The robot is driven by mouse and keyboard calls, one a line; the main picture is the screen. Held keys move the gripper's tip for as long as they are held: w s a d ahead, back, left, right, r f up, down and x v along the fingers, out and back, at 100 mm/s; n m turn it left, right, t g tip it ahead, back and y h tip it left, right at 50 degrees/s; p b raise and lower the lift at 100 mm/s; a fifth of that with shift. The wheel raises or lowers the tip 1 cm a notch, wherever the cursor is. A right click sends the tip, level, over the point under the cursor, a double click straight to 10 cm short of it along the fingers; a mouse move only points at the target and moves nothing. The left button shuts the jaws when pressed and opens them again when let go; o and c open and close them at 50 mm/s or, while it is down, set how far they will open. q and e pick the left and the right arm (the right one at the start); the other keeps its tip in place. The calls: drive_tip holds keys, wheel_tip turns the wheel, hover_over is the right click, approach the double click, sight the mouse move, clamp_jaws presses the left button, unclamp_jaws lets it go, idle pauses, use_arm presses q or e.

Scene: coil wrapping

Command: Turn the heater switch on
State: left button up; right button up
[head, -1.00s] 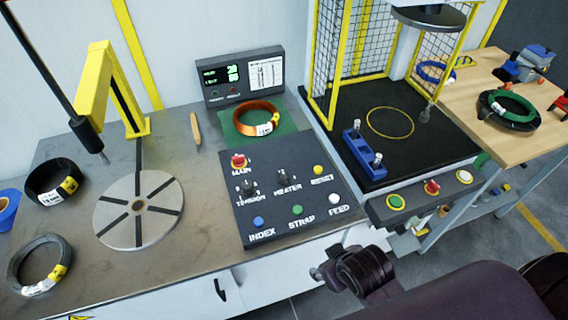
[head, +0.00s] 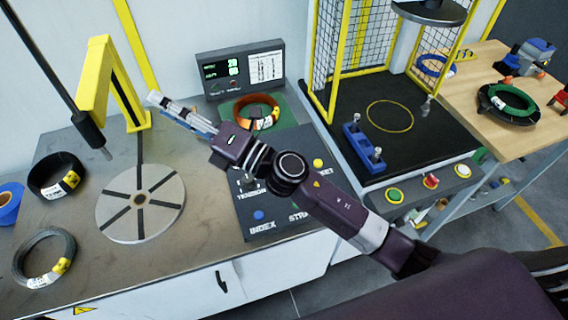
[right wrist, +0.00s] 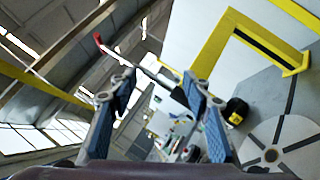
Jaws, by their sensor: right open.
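The dark control panel (head: 305,152) lies on the bench. My right arm crosses over it and hides the heater switch and the red main switch. The tension knob (head: 247,184) is partly covered. The yellow reset button (head: 317,163) and blue index button (head: 258,215) show. My right gripper (head: 154,99) is raised above the bench, left of the panel, pointing up-left. In the right wrist view its fingers (right wrist: 160,85) are apart with nothing held, and the panel cannot be made out. My left gripper is not in view.
A yellow arm post (head: 95,75) and round turntable (head: 140,203) stand left of the panel. Dark coils (head: 57,176) lie farther left. A copper coil (head: 257,111) and display box (head: 240,70) are behind the panel. A yellow-framed cage (head: 340,60) stands right.

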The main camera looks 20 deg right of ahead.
drive_tip(key=s+a+f+n+g+y, duration=0.1)
drive_tip(key=s+a+f+n+g, duration=0.3)
drive_tip(key=a+n+g, duration=0.5)
drive_tip(key=d+f+n+g+h, duration=0.4)
drive_tip(key=d+f+n+h, duration=0.25)
drive_tip(key=f+n, duration=0.5)
drive_tip(key=w+d+f+h, duration=0.2)
drive_tip(key=d+h, duration=0.1)
drive_tip(key=d, duration=0.5)
drive_tip(key=w+d+f+h, duration=0.1)
drive_tip(key=d+h, duration=0.3)
drive_tip(key=d, duration=0.5)
drive_tip(key=w+d+f+n+h, duration=0.1)
drive_tip(key=w+d+f+h, duration=0.1)
drive_tip(key=d, duration=0.7)
drive_tip(key=shift+w+f+g+h, duration=0.4)
drive_tip(key=shift+w+h, duration=0.1)
drive_tip(key=shift+h, duration=0.45)
drive_tip(key=shift+d+f+p, duration=0.15)
drive_tip(key=shift+d+p, duration=0.05)
drive_tip(key=shift+p, duration=0.2)
wheel_tip(320, 180, down, 6)
drive_tip(key=shift+p, duration=1.2)
drive_tip(key=shift+a+f, duration=0.1)
drive_tip(key=shift+f, duration=0.5)
